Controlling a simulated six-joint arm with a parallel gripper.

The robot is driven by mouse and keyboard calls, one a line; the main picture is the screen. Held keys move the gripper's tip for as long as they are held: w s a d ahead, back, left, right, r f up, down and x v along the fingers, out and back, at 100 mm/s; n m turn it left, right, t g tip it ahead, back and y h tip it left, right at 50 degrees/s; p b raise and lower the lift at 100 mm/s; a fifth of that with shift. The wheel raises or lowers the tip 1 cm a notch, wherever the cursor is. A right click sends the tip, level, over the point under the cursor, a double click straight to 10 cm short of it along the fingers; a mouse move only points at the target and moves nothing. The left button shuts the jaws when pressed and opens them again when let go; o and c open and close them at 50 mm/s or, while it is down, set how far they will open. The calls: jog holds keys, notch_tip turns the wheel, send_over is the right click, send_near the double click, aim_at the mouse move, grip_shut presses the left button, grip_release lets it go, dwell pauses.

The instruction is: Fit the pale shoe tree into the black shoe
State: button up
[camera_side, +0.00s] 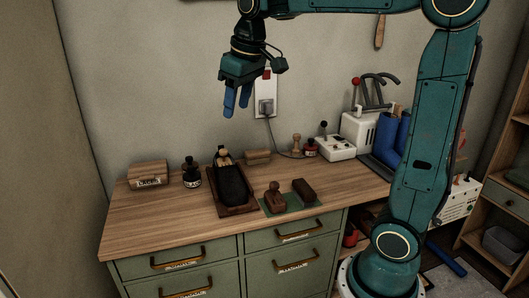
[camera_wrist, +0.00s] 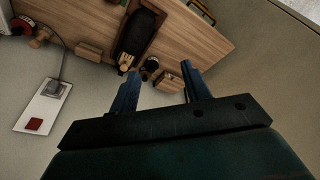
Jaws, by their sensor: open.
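The black shoe (camera_side: 232,184) lies in a brown wooden tray (camera_side: 236,212) on the bench; it also shows in the wrist view (camera_wrist: 137,32). A pale wooden piece with a rounded knob, seemingly the shoe tree (camera_side: 223,156), is at the shoe's wall-side end. It shows in the wrist view (camera_wrist: 125,61) too. I cannot tell whether it sits inside the shoe or just behind it. My gripper (camera_side: 237,108) is open and empty, fingers down, well above the bench's back edge. In the wrist view its fingers (camera_wrist: 159,72) are spread apart.
A dark bottle (camera_side: 191,174) and a labelled wooden box (camera_side: 148,174) stand left of the tray. A wooden block (camera_side: 258,156) is behind it. Brown brushes (camera_side: 274,195) lie on a green mat (camera_side: 288,206) to the right. A wall socket (camera_side: 266,95) is near my gripper.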

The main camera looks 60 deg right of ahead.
jog(key=s+a+f+t, duration=0.1)
jog(key=s+a+f, duration=0.2)
jog(key=s, duration=0.6)
jog(key=s+a+f+t, duration=0.1)
jog(key=s+a+f, duration=0.3)
jog(key=s, duration=0.6)
jog(key=shift+f+y, duration=0.3)
jog(key=shift+f, duration=0.3)
